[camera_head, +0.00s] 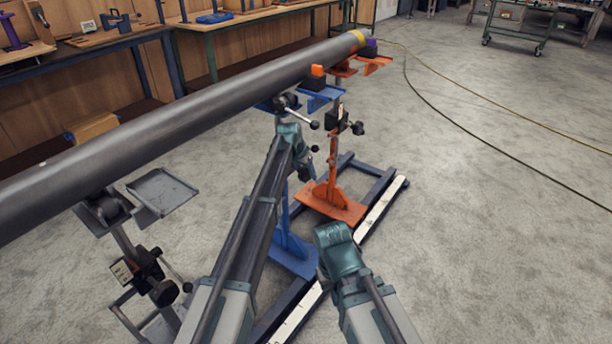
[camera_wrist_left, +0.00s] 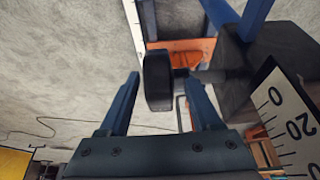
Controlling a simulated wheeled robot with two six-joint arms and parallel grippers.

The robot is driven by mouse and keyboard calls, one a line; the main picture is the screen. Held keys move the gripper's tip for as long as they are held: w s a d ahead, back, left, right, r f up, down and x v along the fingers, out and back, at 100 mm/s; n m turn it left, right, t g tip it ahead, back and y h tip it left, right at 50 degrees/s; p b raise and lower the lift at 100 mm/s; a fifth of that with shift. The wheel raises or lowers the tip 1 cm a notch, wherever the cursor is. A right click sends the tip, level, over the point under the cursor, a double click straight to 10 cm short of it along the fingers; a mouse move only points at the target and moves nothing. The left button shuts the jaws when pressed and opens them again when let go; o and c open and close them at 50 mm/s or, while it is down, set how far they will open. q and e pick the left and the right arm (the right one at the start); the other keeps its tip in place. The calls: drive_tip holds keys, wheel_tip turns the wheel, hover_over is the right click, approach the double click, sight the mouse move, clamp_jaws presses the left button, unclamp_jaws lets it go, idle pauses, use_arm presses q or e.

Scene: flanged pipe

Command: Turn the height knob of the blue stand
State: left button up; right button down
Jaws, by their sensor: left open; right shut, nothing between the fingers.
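The blue stand (camera_head: 290,248) holds up the long grey pipe (camera_head: 190,108), and my left forearm partly hides its column. My left gripper (camera_head: 303,168) is beside that column. In the left wrist view the black height knob (camera_wrist_left: 157,84) lies between the open fingers of the left gripper (camera_wrist_left: 163,77). Its shaft runs right into a dark block beside a white scale (camera_wrist_left: 290,115). I cannot tell whether the fingers touch the knob. In the head view the knob is hidden or too small to make out.
An orange stand (camera_head: 333,200) with its own black knob (camera_head: 357,128) is just behind the blue one. A grey stand (camera_head: 125,240) carries the pipe at the left. Dark rails (camera_head: 385,205) run along the floor. Open floor lies to the right.

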use_arm(q)
clamp_jaws()
idle(0.3)
drive_tip(key=shift+s+a+f+t+h+b, duration=0.1)
drive_tip(key=shift+s+f+t+h+b, duration=0.15)
drive_tip(key=shift+t+h+b, duration=0.45)
drive_tip(key=t+h+b, duration=0.1)
drive_tip(key=t+b, duration=0.2)
drive_tip(key=b, duration=0.2)
drive_tip(key=shift+h+b, duration=0.3)
drive_tip(key=shift+h, duration=0.1)
drive_tip(key=shift+r+t+h+b, duration=0.15)
drive_tip(key=shift+t+h+b, duration=0.25)
drive_tip(key=shift+t+b, duration=0.45)
